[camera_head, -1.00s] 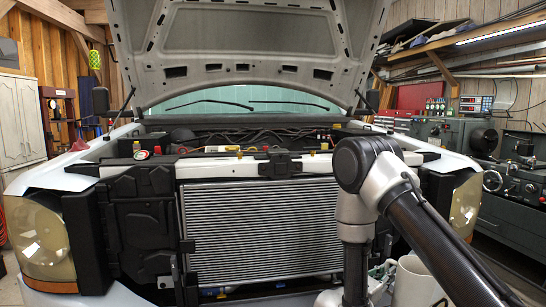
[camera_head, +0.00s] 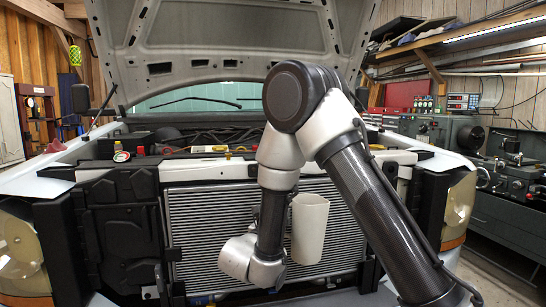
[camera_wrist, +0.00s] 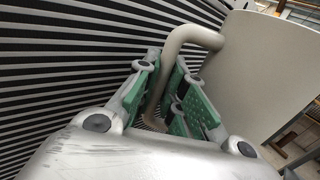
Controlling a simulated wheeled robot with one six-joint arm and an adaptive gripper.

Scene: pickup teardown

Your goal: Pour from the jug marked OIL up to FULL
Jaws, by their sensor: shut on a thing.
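A beige jug (camera_head: 309,229) hangs in front of the radiator in the head view, roughly upright, and no marking shows on the side I see. In the wrist view the jug's pale body (camera_wrist: 262,75) stands at the right, with its curved handle (camera_wrist: 200,36) reaching down between my green-padded fingers. My gripper (camera_wrist: 165,97) is shut on this handle. In the head view my arm hides the gripper itself. What is inside the jug and any FULL mark are not visible.
The radiator (camera_head: 210,232) is close behind the jug. The open engine bay lies above it, with a red-and-white gauge or cap (camera_head: 121,156) and a red cap (camera_head: 139,150) at left and small yellow parts along the front beam. The raised hood (camera_head: 235,30) overhangs the bay.

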